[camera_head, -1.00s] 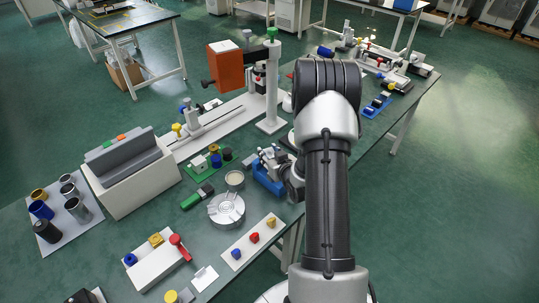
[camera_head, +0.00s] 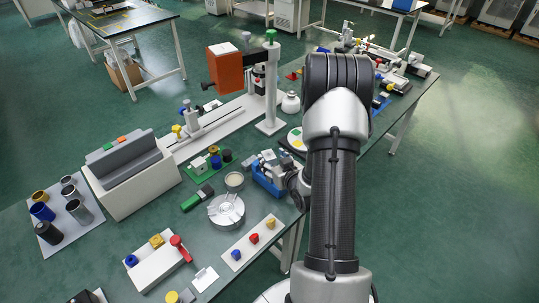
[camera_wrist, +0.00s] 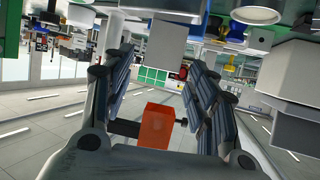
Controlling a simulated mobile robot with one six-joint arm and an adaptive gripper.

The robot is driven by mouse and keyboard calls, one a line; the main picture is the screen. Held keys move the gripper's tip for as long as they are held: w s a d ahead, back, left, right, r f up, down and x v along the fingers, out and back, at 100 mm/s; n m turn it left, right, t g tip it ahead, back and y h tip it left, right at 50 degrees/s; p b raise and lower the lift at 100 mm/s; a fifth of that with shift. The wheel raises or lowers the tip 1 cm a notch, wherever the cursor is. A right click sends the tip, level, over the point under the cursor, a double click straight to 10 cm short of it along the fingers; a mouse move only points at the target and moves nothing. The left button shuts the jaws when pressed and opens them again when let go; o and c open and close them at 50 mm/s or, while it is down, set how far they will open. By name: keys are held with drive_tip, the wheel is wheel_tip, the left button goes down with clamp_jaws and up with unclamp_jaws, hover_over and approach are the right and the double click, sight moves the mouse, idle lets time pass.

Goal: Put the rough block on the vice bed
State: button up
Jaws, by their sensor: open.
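The blue vice (camera_head: 266,180) stands near the table's right edge in the head view, with grey metal parts on top. My gripper (camera_head: 281,166) is close beside it, partly hidden by my wrist. In the wrist view my gripper (camera_wrist: 160,58) is open, with its two dark fingers spread apart. A plain grey block (camera_wrist: 166,45), which looks like the rough block, shows between the fingertips. The fingers do not visibly clamp it. I cannot tell for sure whether it rests on the vice bed, which is not clearly seen.
An orange-headed press (camera_head: 229,70) with a white column stands behind the vice. A grey-topped white box (camera_head: 135,180) stands left.

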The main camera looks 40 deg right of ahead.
drive_tip(key=p+v, duration=0.1)
drive_tip(key=v, duration=0.6)
drive_tip(key=a+r+n+g+y, duration=0.1)
drive_tip(key=a+r+n+g, duration=0.3)
drive_tip(key=a+r, duration=0.95)
drive_tip(key=s+a+r+g+y, duration=0.1)
drive_tip(key=s+a+r+g, duration=0.1)
drive_tip(key=s+a+r, duration=0.2)
drive_tip(key=s+a+r+g+y, duration=0.2)
drive_tip(key=s+a+r, duration=0.3)
drive_tip(key=s+a, duration=0.5)
drive_tip(key=s, duration=0.3)
drive_tip(key=shift+s+a, duration=0.25)
drive_tip(key=shift+a, duration=0.1)
